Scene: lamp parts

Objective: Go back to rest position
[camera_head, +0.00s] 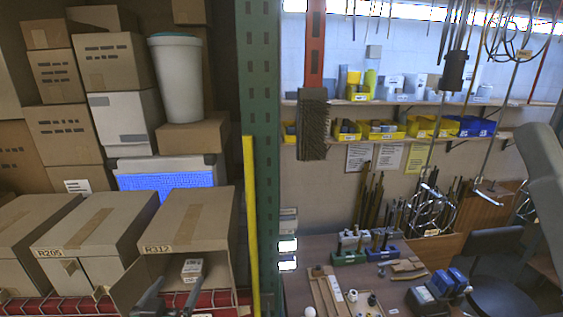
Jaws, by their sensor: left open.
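My left gripper (170,298) shows at the bottom edge of the head view, left of centre. Its two dark fingers are apart, and I see nothing between them. It is in front of the open cardboard box marked R312 (190,225). A small white labelled carton (192,270) sits inside that box, just beyond the fingers. I cannot tell whether the fingers touch the box. A grey link of my right arm crosses the right edge of the view, and my right gripper is out of view.
A yellow post (251,220) and a green rack upright (258,120) stand right of the boxes. A workbench (308,250) at lower right holds a wooden tray (330,292), small round parts and blue boxes (450,282). Closed cartons (90,235) crowd the left.

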